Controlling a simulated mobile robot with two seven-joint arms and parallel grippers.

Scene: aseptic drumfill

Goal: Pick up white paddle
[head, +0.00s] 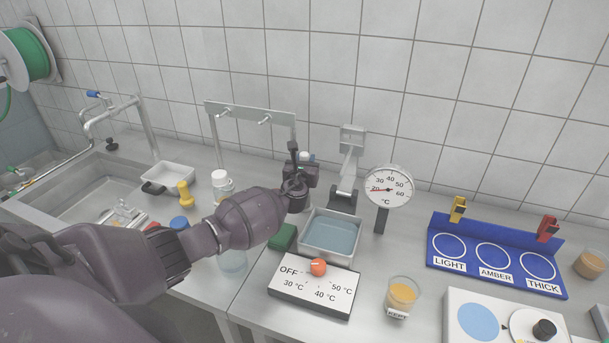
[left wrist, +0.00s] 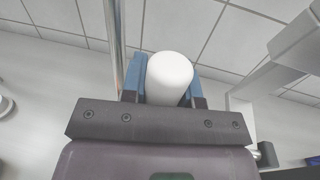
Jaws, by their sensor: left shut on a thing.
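My left gripper (head: 300,174) is over the back of the bench, between the hook rack and the water bath. In the left wrist view, its two blue-padded fingers are shut on a white, round-ended thing (left wrist: 168,76), which I take to be the white paddle. Only its rounded end shows there; the rest is hidden. In the head view the gripper and arm hide most of what is held. My right gripper is in neither view.
A metal rack (head: 250,110) with hooks stands behind the gripper. A water bath (head: 331,236), dial thermometer (head: 389,187) and temperature control box (head: 312,287) are close by on the right. A blue labelled stand (head: 495,262) is further right; a sink (head: 85,190) is left.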

